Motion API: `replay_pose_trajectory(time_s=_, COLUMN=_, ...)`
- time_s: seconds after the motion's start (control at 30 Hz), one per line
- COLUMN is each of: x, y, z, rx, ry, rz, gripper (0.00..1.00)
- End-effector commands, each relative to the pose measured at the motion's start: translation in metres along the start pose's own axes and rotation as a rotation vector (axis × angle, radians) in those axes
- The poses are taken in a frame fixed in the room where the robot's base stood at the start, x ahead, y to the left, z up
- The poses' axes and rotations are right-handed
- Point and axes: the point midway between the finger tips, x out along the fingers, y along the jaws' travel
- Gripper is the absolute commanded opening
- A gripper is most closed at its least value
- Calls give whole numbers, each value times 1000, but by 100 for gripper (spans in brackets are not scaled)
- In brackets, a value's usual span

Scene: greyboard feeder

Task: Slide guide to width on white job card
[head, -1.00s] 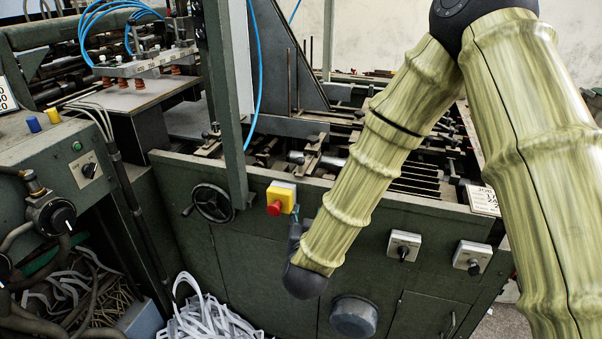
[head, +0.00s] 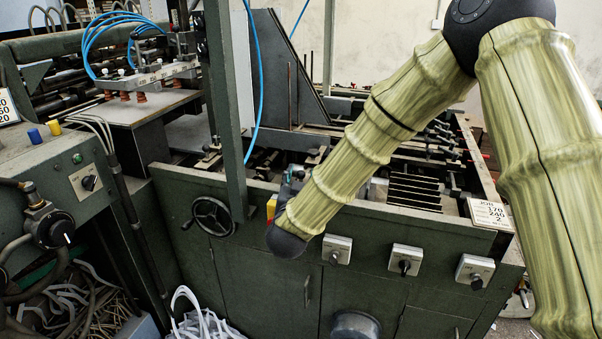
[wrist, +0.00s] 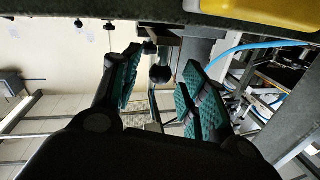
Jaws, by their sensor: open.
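The white job card (head: 490,213) lies on the machine's front right rim. It reads JOB, 170, 240 and 2, as far as I can make out. My gripper (wrist: 160,72) is open in the wrist view, with teal pads on both fingers. A dark round knob (wrist: 160,74) shows between or beyond the fingertips; I cannot tell how far off it is. In the head view my gripper (head: 291,180) is mostly hidden behind my arm at the machine's front edge. Which part in the bed is the guide is unclear, as my arm covers part of it.
A yellow switch box (head: 271,207) is half hidden by my wrist; its yellow also shows in the wrist view (wrist: 270,12). A handwheel (head: 212,216) and knob switches (head: 405,260) line the front panel. A green post (head: 226,110) stands left of my gripper.

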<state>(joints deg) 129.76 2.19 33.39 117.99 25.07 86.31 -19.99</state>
Motion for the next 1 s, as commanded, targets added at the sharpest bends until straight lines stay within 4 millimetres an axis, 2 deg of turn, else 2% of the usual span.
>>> replay_pose_trajectory(time_s=0.2, x=19, y=0, z=0, rx=0, ry=-1, rz=1, gripper=44)
replay_pose_trajectory(time_s=0.57, x=22, y=0, z=1, rx=0, ry=-1, rz=0, gripper=44)
replay_pose_trajectory(time_s=0.8, x=22, y=0, z=1, rx=0, ry=-1, rz=0, gripper=2)
replay_pose_trajectory(time_s=1.0, x=23, y=0, z=1, rx=0, ry=-1, rz=1, gripper=0)
